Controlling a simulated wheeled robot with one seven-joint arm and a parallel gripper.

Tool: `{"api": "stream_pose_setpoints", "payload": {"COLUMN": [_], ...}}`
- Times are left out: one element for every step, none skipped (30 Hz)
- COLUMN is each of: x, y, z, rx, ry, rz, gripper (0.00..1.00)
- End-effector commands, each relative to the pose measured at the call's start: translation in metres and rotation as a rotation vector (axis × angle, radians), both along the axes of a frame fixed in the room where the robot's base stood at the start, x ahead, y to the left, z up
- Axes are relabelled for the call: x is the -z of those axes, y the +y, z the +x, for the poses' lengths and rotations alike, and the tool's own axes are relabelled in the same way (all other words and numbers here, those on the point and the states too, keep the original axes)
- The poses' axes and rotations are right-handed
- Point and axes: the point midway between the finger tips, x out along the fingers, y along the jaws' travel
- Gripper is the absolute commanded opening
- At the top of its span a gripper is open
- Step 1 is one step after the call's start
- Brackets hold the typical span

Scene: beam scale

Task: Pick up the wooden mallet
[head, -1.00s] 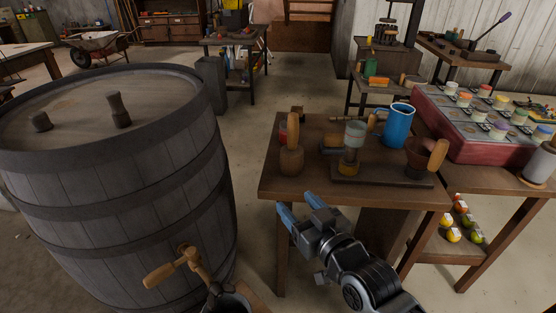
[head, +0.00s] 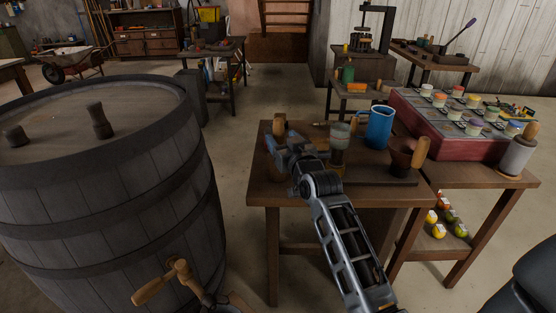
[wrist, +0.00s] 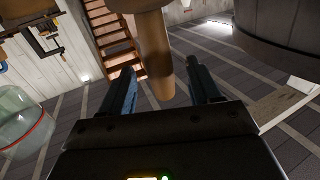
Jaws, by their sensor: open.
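The wooden mallet stands at the left end of the wooden table (head: 258,185). In the head view my gripper (head: 279,141) covers most of it, and only the upper part of its handle (head: 279,123) shows. In the wrist view the brown mallet handle (wrist: 154,50) runs down from its wider head (wrist: 138,4) between the two fingers of my gripper (wrist: 161,72). The jaws are open, one finger on each side of the handle, with gaps visible. I cannot tell how deep the handle sits between them.
A glass jar (head: 339,131), a blue cup (head: 380,127) and a dark mortar (head: 402,153) with a wooden pestle stand right of my gripper. A red tray (head: 455,148) of paint pots is farther right. A big barrel (head: 110,200) stands left, with floor between it and the table.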

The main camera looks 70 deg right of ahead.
Motion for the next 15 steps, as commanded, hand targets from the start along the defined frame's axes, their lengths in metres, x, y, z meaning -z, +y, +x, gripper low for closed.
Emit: {"api": "stream_pose_setpoints", "payload": {"x": [-0.002,-0.001,-0.001,-0.001,-0.001,-0.001,-0.001,0.0,0.0,0.0,0.0,0.0,0.0,0.0,0.0], "y": [-0.007,-0.011,-0.014,-0.017,-0.019,-0.022,-0.023,-0.024,-0.025,-0.025,-0.025,-0.025,-0.025,-0.025,-0.025], "z": [0.006,0.009,0.013,0.015,0.017,0.02,0.021,0.022,0.023,0.024,0.024,0.024,0.024,0.024,0.024], "rx": [0.001,0.0,0.0,0.0,0.001,0.001,0.001,0.001,0.0,0.0,0.0,0.0,0.0,0.0,0.0], "ry": [-0.001,-0.001,-0.002,-0.001,-0.001,-0.001,-0.001,0.0,-0.001,-0.001,-0.001,-0.001,-0.001,-0.001,-0.001], "rz": [-0.001,-0.001,-0.002,-0.001,-0.001,-0.002,-0.002,-0.001,-0.001,-0.001,-0.001,-0.001,-0.001,-0.001,-0.001], "gripper": [0.62,0.62,0.62,0.62,0.62,0.62,0.62,0.62,0.62,0.62,0.62,0.62,0.62,0.62,0.62]}}
